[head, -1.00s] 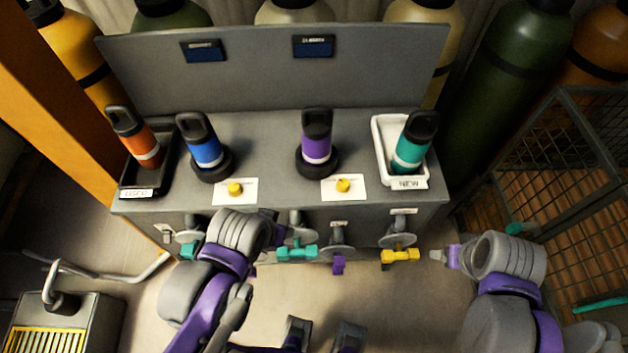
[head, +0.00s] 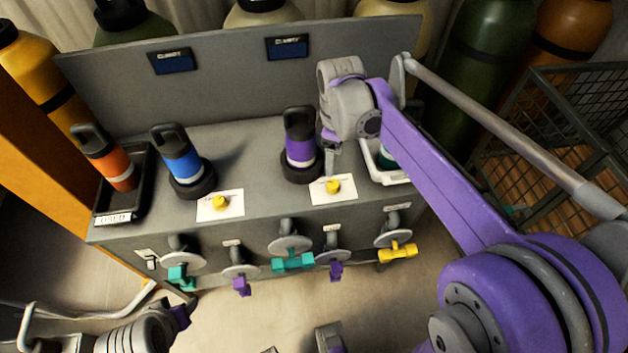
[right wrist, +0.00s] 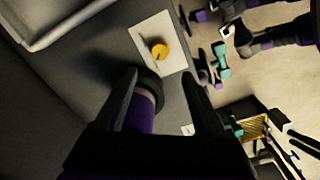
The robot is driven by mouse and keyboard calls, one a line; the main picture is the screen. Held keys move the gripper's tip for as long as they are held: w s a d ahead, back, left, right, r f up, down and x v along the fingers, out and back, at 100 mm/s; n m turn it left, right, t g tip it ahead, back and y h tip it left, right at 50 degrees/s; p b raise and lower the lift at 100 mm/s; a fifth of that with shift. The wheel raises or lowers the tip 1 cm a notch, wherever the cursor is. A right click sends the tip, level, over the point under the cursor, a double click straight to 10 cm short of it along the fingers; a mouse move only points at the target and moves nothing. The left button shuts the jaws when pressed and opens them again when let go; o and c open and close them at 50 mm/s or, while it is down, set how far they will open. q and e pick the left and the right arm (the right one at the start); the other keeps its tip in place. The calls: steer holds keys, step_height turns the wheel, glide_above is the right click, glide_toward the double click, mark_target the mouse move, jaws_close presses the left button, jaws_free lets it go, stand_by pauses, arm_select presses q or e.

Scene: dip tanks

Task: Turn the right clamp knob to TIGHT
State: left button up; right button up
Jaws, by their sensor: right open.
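The right clamp knob (head: 333,186) is a small yellow knob on a white card (head: 319,194) on the grey bench, in front of the purple bottle (head: 299,143). Its markings are too small to read. My right gripper (head: 331,163) hangs just above and behind this knob, pointing down. In the right wrist view its fingers (right wrist: 160,88) are spread. The knob (right wrist: 159,50) lies beyond the fingertips, apart from them. The purple bottle (right wrist: 141,116) shows between the fingers. My left gripper (head: 181,316) is low at the bottom left, away from the bench; its jaws are unclear.
A second yellow knob (head: 220,203) sits near the blue bottle (head: 181,160). A white tray (head: 385,172), partly hidden by my right arm, stands right of the knob. Several valves with coloured handles line the bench front. A grey panel (head: 240,75) rises behind.

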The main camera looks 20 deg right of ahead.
mark_target(333, 184)
step_height(333, 184, down, 10)
steer(key=shift+d+f+b, duration=0.15)
steer(key=shift+f+b, duration=0.1)
steer(key=shift+b, duration=0.35)
jaws_close()
